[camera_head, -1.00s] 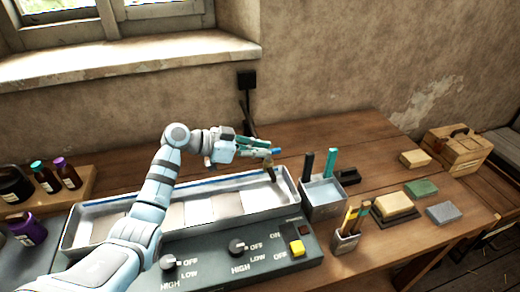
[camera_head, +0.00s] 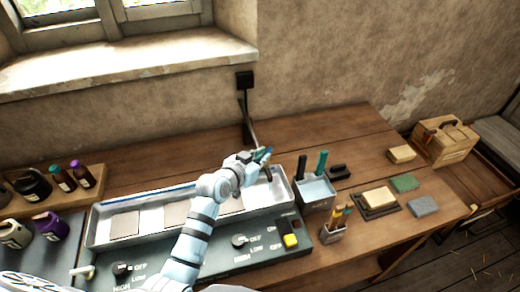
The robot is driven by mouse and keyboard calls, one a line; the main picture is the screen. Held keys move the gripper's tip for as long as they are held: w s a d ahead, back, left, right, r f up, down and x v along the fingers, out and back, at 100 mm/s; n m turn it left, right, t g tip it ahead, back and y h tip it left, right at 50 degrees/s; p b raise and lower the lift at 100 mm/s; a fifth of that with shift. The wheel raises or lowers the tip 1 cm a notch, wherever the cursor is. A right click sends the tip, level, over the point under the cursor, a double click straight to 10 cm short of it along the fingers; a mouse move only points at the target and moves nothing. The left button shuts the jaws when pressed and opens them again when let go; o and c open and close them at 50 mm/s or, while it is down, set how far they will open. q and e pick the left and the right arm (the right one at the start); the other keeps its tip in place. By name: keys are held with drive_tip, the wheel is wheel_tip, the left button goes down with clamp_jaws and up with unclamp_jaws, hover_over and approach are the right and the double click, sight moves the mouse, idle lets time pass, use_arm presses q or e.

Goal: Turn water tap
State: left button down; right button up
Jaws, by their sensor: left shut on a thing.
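The water tap (camera_head: 268,172) stands at the right end of a long metal tray; only a small dark part of it shows beside my gripper, and its handle is largely hidden. My left gripper (camera_head: 262,156) is at the top of the tap, shut on its handle, with teal and blue bits showing at the fingertips. My left arm reaches up from the bottom across the control panel and tray. My right gripper is not in view.
The metal tray (camera_head: 95,228) lies behind a grey panel (camera_head: 207,258) with knobs and a yellow switch. Bottles (camera_head: 62,180) stand at left. The back of the wooden table is clear.

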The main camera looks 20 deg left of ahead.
use_arm(q)
drive_tip(key=shift+d+r+n+y, duration=0.1)
drive_tip(key=shift+d+n+y, duration=0.05)
drive_tip(key=shift+n+y, duration=0.45)
drive_tip(key=c, duration=1.7)
unclamp_jaws()
drive_tip(key=v, duration=1.2)
drive_tip(key=shift+s+d, duration=0.1)
drive_tip(key=shift+s, duration=0.05)
drive_tip(key=shift+f, duration=0.25)
